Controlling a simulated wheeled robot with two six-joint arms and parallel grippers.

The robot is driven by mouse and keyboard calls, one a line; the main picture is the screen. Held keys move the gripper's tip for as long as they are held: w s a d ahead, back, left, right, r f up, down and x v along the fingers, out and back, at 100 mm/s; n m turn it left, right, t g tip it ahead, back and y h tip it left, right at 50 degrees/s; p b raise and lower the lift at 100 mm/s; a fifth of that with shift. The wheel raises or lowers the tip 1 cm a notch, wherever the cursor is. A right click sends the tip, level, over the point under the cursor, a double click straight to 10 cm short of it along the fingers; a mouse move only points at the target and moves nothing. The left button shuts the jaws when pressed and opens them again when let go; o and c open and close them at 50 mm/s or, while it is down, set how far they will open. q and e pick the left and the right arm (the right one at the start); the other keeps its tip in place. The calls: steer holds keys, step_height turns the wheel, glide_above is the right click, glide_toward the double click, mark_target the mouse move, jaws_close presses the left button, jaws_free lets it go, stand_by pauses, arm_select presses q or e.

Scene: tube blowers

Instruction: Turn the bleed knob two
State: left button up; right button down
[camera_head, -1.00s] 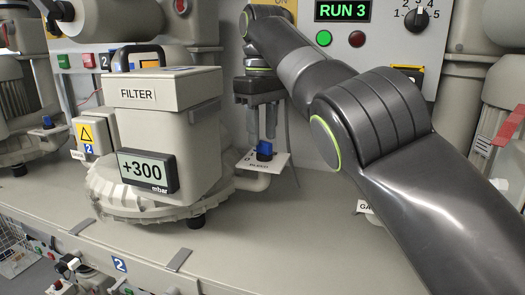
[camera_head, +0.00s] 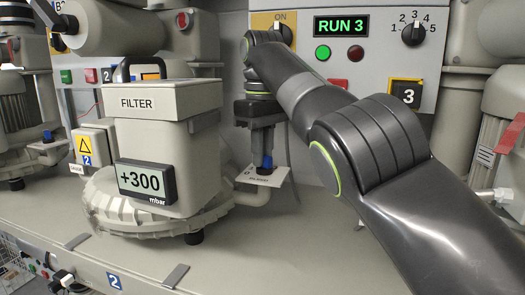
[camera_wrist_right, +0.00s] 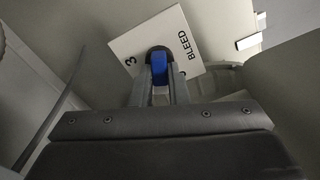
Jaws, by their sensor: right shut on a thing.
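The bleed knob of unit two is a small blue knob (camera_head: 267,161) on a white plate (camera_head: 262,177), low and to the right of the filter housing (camera_head: 165,125). My right gripper (camera_head: 263,158) points straight down over it with its fingers around the knob. The right wrist view shows the blue knob (camera_wrist_right: 160,66) between the two grey fingertips (camera_wrist_right: 160,78), which are shut on it. The plate there (camera_wrist_right: 185,33) reads BLEED, with a 3 at its left corner; its other marks are hidden. My left gripper is not in view.
The gauge (camera_head: 146,181) on the filter housing reads +300 mbar. A control panel (camera_head: 365,62) behind shows RUN 3, a green button and a selector dial. A pale pipe (camera_head: 250,197) runs close under the bleed plate. The bench front is mostly clear.

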steer(key=m, duration=0.3)
steer(key=shift+d+m, duration=0.1)
steer(key=shift+m, duration=0.2)
steer(key=m, duration=0.3)
steer(key=shift+w+m, duration=0.1)
steer(key=shift+m, duration=0.2)
steer(key=m, duration=0.3)
steer(key=shift+d+m, duration=0.15)
steer(key=shift+m, duration=2.05)
steer(key=c, duration=1.4)
jaws_free()
